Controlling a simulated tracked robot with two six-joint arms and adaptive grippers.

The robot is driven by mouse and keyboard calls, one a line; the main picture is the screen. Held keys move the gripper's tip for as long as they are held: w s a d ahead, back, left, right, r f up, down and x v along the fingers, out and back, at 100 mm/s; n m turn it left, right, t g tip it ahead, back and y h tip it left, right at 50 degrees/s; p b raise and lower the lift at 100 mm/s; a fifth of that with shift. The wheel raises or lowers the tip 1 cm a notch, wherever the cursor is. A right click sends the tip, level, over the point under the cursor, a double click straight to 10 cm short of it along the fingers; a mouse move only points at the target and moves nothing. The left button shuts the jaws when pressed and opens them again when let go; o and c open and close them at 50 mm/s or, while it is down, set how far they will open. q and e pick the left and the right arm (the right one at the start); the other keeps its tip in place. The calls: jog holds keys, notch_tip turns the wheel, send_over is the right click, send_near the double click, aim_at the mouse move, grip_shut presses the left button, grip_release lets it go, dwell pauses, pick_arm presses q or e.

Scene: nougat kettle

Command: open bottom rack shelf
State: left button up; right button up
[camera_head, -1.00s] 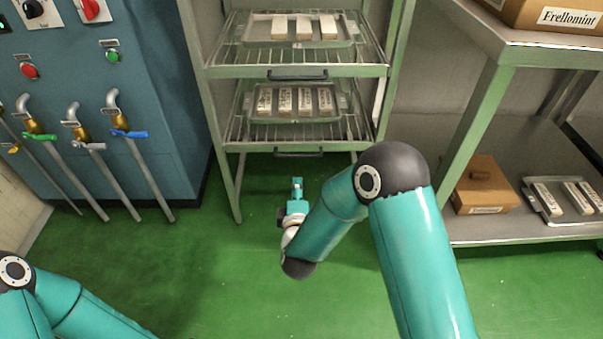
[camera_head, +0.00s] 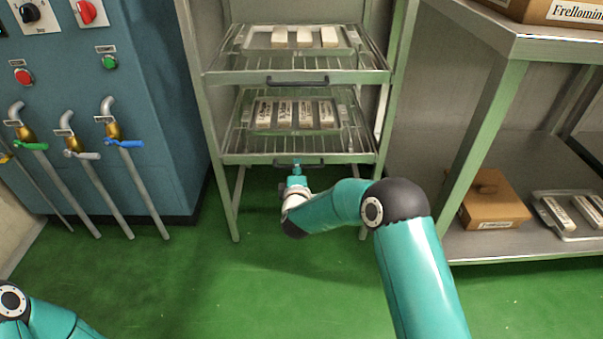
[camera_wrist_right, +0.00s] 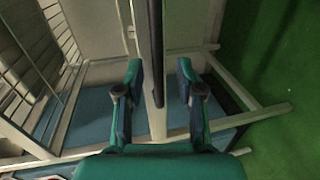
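The bottom rack shelf (camera_head: 345,158) is a wire shelf in the metal rack, carrying a tray of several wrapped bars. Its dark handle (camera_head: 315,163) is on the front edge, partly covered by my right gripper (camera_head: 296,163). In the right wrist view, my right gripper (camera_wrist_right: 160,72) is open. A dark bar, which looks like the handle (camera_wrist_right: 157,75), runs between its two fingers with a gap on each side. My left arm shows at the lower left, but its gripper is out of view.
The upper rack shelf (camera_head: 365,75) holds a tray of white bars, with its own handle (camera_head: 297,80). A blue machine (camera_head: 165,150) with valves and pipes stands left. A metal table (camera_head: 480,130) with a cardboard box (camera_head: 495,200) on its lower level stands right. Green floor (camera_head: 220,290) in front is clear.

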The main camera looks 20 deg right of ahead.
jog(key=shift+x, duration=1)
grip_shut()
jog(key=shift+f, duration=0.1)
